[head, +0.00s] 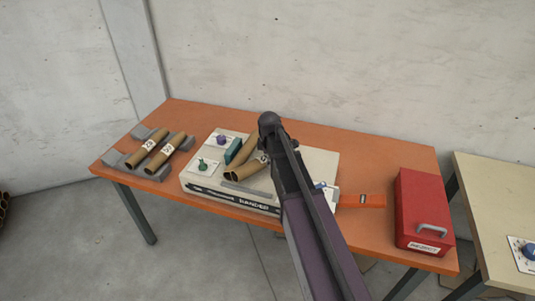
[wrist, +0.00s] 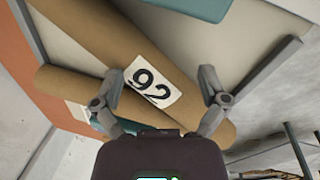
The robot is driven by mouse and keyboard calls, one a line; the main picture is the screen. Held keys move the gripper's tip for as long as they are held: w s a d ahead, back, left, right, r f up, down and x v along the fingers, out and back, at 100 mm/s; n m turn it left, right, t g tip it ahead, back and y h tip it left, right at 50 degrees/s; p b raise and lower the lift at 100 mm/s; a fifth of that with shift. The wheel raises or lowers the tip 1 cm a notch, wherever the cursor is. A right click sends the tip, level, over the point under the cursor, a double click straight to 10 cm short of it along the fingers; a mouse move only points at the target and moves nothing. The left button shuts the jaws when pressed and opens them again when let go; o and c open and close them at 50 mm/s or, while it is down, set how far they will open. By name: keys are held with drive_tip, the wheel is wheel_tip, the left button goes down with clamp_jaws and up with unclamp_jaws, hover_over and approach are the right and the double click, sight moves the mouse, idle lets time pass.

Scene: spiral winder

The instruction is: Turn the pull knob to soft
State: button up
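The winder (head: 225,193) is a pale box with a dark lettered strip on its front, on the orange table. No knob shows there. My arm hides the gripper in the head view.
Brown tubes (head: 243,171) lie on the winder beside a teal block (head: 233,150). Two labelled tubes (head: 167,152) rest on grey supports at the left. An orange piece (head: 362,201) and a red box (head: 424,210) are at the right. A second table (head: 500,200) stands beyond.

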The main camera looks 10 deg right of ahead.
drive_tip(key=s+a+f+m+g+b, duration=0.1)
drive_tip(key=s+f+m, duration=0.1)
drive_tip(key=s+m, duration=0.5)
drive_tip(key=s+a+f+m+b, duration=0.1)
drive_tip(key=s+m, duration=0.6)
drive_tip(key=s, duration=0.7)
drive_tip(key=shift+s+a+f+m+g+b, duration=0.25)
drive_tip(key=shift+s+f+m+g+b, duration=0.15)
drive_tip(key=shift+b, duration=0.25)
drive_tip(key=c, duration=0.4)
drive_tip(key=shift+a, duration=0.15)
drive_tip(key=shift+c, duration=0.4)
